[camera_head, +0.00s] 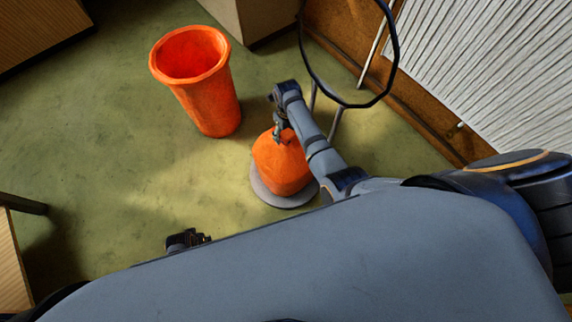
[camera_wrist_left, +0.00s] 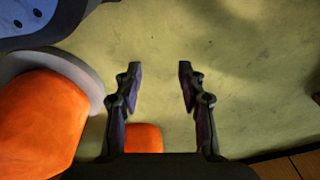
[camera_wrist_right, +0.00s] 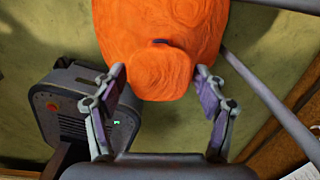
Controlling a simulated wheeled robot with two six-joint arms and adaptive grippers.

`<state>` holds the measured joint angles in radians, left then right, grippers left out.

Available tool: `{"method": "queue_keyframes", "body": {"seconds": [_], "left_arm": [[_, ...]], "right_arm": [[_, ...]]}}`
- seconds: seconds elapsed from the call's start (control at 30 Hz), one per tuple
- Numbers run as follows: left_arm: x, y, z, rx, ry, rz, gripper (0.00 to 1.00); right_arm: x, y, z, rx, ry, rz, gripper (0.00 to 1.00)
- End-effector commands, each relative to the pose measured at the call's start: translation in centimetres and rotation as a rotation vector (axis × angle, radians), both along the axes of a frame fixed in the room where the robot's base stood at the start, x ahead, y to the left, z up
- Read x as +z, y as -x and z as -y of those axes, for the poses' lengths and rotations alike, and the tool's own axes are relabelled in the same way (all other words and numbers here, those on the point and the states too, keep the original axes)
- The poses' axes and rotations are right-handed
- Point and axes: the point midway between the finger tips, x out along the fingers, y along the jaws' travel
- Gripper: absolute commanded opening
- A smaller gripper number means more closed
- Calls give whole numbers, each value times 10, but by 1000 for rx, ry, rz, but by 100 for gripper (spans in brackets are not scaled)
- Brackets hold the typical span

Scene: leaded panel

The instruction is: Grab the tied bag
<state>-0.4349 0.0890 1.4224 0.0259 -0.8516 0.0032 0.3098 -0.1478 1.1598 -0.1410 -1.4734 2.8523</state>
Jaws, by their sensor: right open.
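The tied bag (camera_head: 283,165) is orange and stands upright on a round grey disc (camera_head: 268,195) on the floor. My right gripper (camera_head: 279,133) is at its top. In the right wrist view, the bag's bunched top (camera_wrist_right: 165,72) lies between the open fingers (camera_wrist_right: 158,78), close to both tips; I cannot tell if they touch it. My left gripper (camera_head: 187,240) shows only partly in the head view. In the left wrist view, its fingers (camera_wrist_left: 159,70) are open and empty, with the bag (camera_wrist_left: 38,125) to their left on the disc (camera_wrist_left: 65,62).
An open orange bin (camera_head: 208,100) stands behind and left of the bag. A dark hoop (camera_head: 393,60) on a stand is near the ribbed white panel (camera_head: 490,65). Wooden furniture (camera_head: 30,30) is at the upper left. The green floor (camera_head: 110,180) left of the bag is clear.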

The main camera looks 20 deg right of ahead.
Motion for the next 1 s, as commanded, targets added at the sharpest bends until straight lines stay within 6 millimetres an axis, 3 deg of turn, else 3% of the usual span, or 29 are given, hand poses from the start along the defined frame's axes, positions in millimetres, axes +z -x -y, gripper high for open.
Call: {"method": "queue_keyframes", "body": {"seconds": [0.23,0.4,0.67,1.0], "left_arm": [[40,-22,13,-3,22,-3,40],[63,-26,19,-6,31,-9,40],[67,-26,20,-6,32,-12,40],[67,-26,20,-6,32,-12,40]], "right_arm": [[-35,-5,-2,0,1,-2,72],[-47,-5,-2,0,0,-1,72],[-48,-5,-2,0,0,0,72],[-48,-5,-2,0,0,0,27]]}}
